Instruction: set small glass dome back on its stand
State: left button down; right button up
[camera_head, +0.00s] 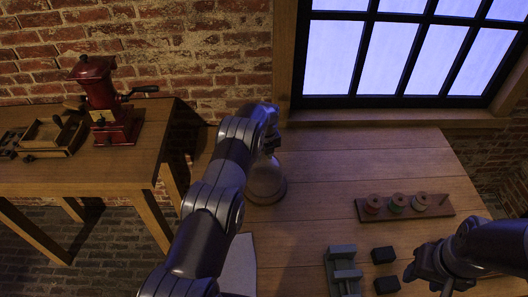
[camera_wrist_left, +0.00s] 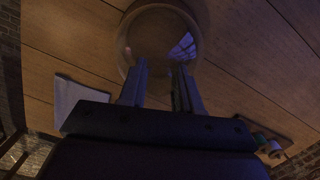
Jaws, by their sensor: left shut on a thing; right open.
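The small glass dome (camera_head: 265,182) is at the left-back part of the wooden table, below my left gripper (camera_head: 270,147). In the left wrist view the dome (camera_wrist_left: 163,35) is a clear round shape with a window reflection, just beyond the fingertips. My left gripper (camera_wrist_left: 160,75) is shut on the dome's top; the exact contact is dark. My right gripper (camera_head: 436,272) is open and empty at the lower right, away from the dome.
A wooden rack (camera_head: 440,205) with several coloured spools lies at the right. A grey-green block device (camera_head: 343,268) and two dark blocks (camera_head: 384,255) sit at the front. A pale sheet (camera_head: 240,262) lies front left. A red grinder (camera_head: 103,105) stands on a side table. The table's middle is clear.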

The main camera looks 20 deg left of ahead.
pick_arm(q)
jog(key=shift+w+f, duration=0.15)
jog(key=shift+w, duration=0.05)
jog(key=c, duration=0.8)
grip_release()
jog(key=shift+s, duration=0.15)
jog(key=shift+r, duration=0.35)
jog(key=r, duration=0.2)
jog(key=r+b, duration=0.1)
jog(key=r, duration=0.1)
jog(key=r+b, duration=0.1)
jog(key=r, duration=0.2)
jog(key=shift+s+d, duration=0.25)
jog(key=shift+d, duration=0.1)
jog(key=s+d+r+n+p, duration=0.2)
jog(key=s+d+r+n, duration=0.4)
jog(key=s+r+n, duration=0.35)
jog(key=shift+s+d+n+h+b, duration=0.15)
jog(key=shift+s+d+n+b, duration=0.55)
jog(key=shift+s+n, duration=2.7)
jog(key=shift+s+d+n+h+b, duration=0.25)
jog(key=shift+s+d+n, duration=0.9)
jog(key=shift+s+n, duration=2.3)
jog(key=shift+s+d+n+h+b, duration=0.1)
jog(key=shift+s+d+n+b, duration=1.25)
jog(key=shift+s, duration=3.5)
pick_arm(e)
jog(key=shift+w+f+p, duration=0.1)
jog(key=shift+f+p, duration=0.7)
jog(key=shift+f, duration=0.75)
